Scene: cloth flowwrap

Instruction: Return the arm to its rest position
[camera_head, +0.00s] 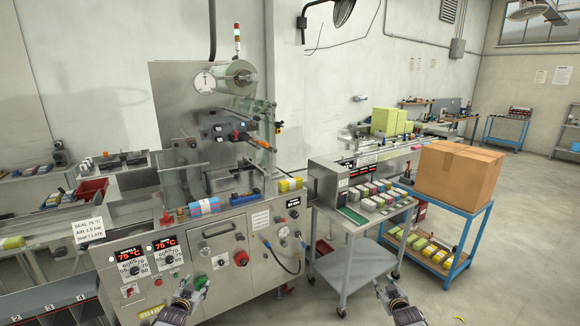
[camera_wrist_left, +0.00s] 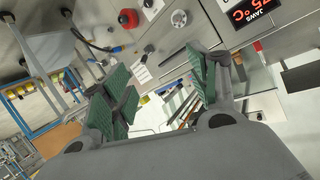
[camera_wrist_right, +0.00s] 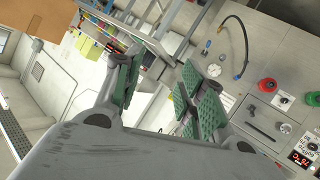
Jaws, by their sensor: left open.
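My left gripper (camera_head: 186,296) is low in the head view, in front of the wrapping machine's lower panel. In the left wrist view its green-padded fingers (camera_wrist_left: 158,92) are spread with nothing between them. My right gripper (camera_head: 391,296) is at the lower right of the head view, over the floor in front of the steel cart. In the right wrist view its green-padded fingers (camera_wrist_right: 156,92) are apart and empty. Both grippers are clear of the machine and cart as far as I can see.
The wrapping machine (camera_head: 250,240) with red and green knobs stands ahead. A steel cart (camera_head: 357,265) carries rows of small packs. A cardboard box (camera_head: 458,172) sits on a blue-framed stand at the right. Numbered bins (camera_head: 50,305) are at the lower left.

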